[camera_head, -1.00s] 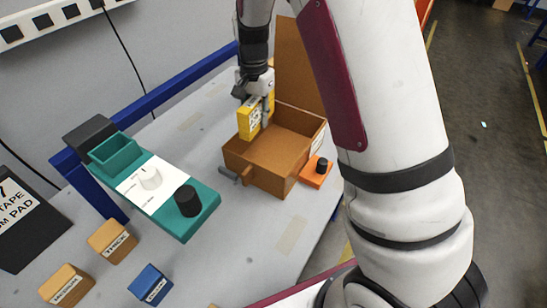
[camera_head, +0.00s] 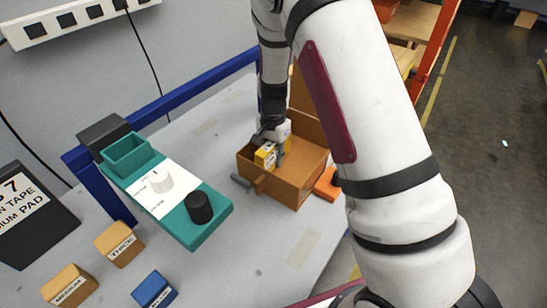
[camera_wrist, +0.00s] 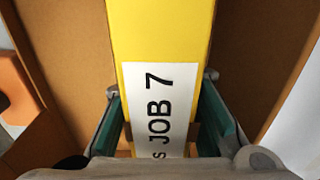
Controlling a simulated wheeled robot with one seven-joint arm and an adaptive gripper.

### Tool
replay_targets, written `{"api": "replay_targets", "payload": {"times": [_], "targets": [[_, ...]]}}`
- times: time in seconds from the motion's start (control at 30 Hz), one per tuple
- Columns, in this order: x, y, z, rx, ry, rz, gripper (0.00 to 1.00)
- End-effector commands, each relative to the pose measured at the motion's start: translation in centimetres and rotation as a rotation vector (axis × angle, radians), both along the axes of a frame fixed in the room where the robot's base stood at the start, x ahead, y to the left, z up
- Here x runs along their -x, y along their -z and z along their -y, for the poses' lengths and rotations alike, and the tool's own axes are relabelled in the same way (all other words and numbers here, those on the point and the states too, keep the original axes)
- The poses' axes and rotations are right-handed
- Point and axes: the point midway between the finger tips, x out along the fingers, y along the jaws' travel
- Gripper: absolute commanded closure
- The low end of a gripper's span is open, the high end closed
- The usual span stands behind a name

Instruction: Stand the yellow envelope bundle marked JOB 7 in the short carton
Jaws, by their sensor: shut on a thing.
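The yellow envelope bundle (camera_head: 265,155) is in my gripper (camera_head: 272,143) at the left part of the short brown carton (camera_head: 299,190). In the wrist view the bundle (camera_wrist: 160,35) shows a white label reading JOB 7 between my gripper's fingers (camera_wrist: 160,122). The fingers are shut on its two sides. The carton's brown walls (camera_wrist: 75,50) show on both sides of the bundle there. The bundle's lower part is hidden behind the carton wall in the head view, so I cannot tell whether it touches the floor.
A teal device with a white knob panel (camera_head: 180,185) stands left of the carton. Blocks marked THICK (camera_head: 119,243) and MEDIUM (camera_head: 70,286) and a blue block (camera_head: 154,287) lie in front. An orange piece (camera_head: 326,184) sits right of the carton. A black pad box (camera_head: 35,225) is far left.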

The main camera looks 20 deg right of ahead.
Motion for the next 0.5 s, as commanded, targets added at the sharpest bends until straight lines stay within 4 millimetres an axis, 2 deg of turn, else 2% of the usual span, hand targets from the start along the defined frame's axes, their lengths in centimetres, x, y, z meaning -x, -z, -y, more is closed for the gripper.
{"api": "replay_targets", "payload": {"times": [0.07, 0.43, 0.47, 0.5], "targets": [[0.00, 0.75, 0.00, 0.000, 0.000, 0.000, 1.00], [-0.03, 1.14, 0.01, -0.001, 0.000, 0.001, 1.00], [0.00, 1.13, 0.01, 0.000, 0.000, 0.000, 0.69], [0.00, 1.10, 0.01, 0.000, -0.001, 0.000, 0.60]]}}
